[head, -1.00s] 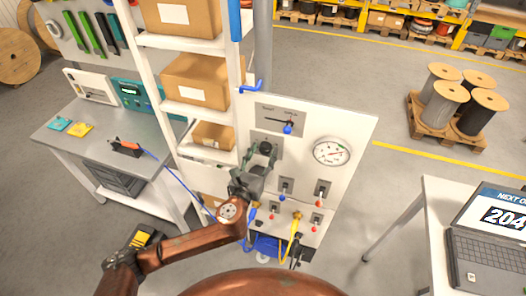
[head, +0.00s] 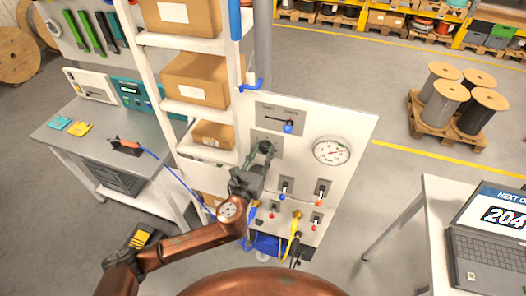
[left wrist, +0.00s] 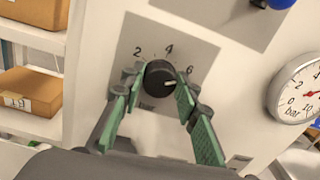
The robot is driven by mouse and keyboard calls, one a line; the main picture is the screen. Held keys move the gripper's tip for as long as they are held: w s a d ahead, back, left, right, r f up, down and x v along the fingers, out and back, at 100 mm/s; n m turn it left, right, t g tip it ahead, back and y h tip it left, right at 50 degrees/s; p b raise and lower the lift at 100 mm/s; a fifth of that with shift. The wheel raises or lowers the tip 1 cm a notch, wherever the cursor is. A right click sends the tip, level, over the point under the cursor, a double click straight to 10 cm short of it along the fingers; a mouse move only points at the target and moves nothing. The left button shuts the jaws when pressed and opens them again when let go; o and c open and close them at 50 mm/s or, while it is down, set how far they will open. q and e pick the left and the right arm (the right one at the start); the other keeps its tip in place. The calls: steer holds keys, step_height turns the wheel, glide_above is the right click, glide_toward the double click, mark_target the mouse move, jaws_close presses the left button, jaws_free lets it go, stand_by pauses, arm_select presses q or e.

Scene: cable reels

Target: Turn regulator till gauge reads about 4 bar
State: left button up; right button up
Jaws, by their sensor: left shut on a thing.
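The black regulator knob (left wrist: 160,77) is on a grey plate marked 2, 4 and 6 on the white panel (head: 352,118). Its white pointer mark points right, somewhat below the 6. My left gripper (left wrist: 160,82) has its green-padded fingers on both sides of the knob, shut on it. In the head view the left gripper (head: 262,160) is at the knob (head: 265,147), with its fingers partly hidden. The round white pressure gauge (head: 332,151) is right of the knob. It is cut off in the left wrist view (left wrist: 295,90); its red needle is too small to read surely. My right gripper is not in view.
Below the knob are several toggle switches (head: 286,187) and blue and yellow cables (head: 295,235). A shelf with boxes (head: 195,78) stands close on the left. A table with a laptop (head: 490,255) is at the right, with open floor between.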

arm_select(q)
steer(key=shift+n, duration=0.5)
steer(key=n, duration=0.3)
steer(key=shift+f, duration=0.15)
steer(key=n+b, duration=0.1)
steer(key=n, duration=0.4)
steer(key=shift+a+n, duration=0.1)
steer(key=shift+n, duration=0.3)
steer(key=n, duration=0.5)
steer(key=shift+f, duration=0.1)
steer(key=shift+n+y, duration=0.3)
steer(key=shift+n, duration=1.2)
steer(key=shift+f, duration=0.1)
